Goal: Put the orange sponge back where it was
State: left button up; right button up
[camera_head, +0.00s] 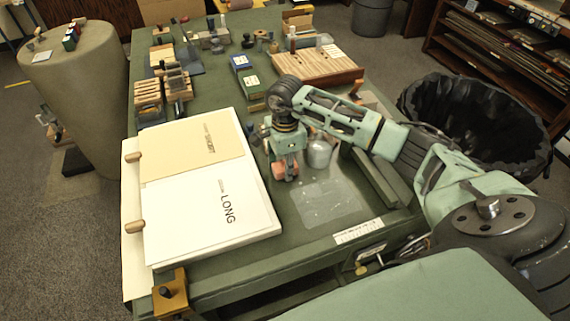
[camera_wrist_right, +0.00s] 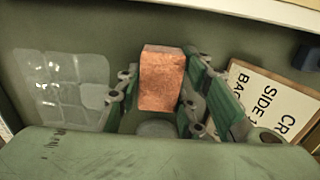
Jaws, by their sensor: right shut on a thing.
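The orange sponge (camera_wrist_right: 161,80) is a small orange-brown block held between the two fingers of my right gripper (camera_wrist_right: 158,95) in the right wrist view. In the head view my right gripper (camera_head: 285,172) points down over the green table, right of the white board, and the sponge (camera_head: 279,171) shows at its fingertips. Whether the sponge touches the table I cannot tell. A pale translucent wet-looking patch (camera_head: 330,203) lies on the table just right of the gripper; it also shows at left in the wrist view (camera_wrist_right: 50,85). My left gripper is not in view.
A grey metal vessel (camera_head: 319,152) stands close behind the gripper. The white board marked LONG (camera_head: 200,225) covers the table's left front. Wooden blocks (camera_head: 148,100) and a wooden tray (camera_head: 340,70) stand farther back. A black-lined bin (camera_head: 475,115) stands right of the table.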

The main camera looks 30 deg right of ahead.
jog(key=shift+f+b, duration=0.2)
jog(key=shift+b, duration=0.1)
jog(key=o, duration=0.8)
pick_arm(q)
jog(key=shift+s+d+f, duration=0.2)
jog(key=shift+s+d, duration=0.05)
jog(key=shift+d, duration=0.05)
pick_arm(e)
jog(key=shift+r, duration=0.1)
jog(key=shift+r+p, duration=0.2)
jog(key=shift+p, duration=0.1)
jog(key=shift+r, duration=0.25)
pick_arm(q)
jog(key=shift+a+f+b, duration=0.15)
jog(key=shift+f+b, duration=0.7)
jog(key=shift+b, duration=0.15)
pick_arm(e)
notch_tip(320, 180, up, 12)
jog(key=shift+f, duration=0.25)
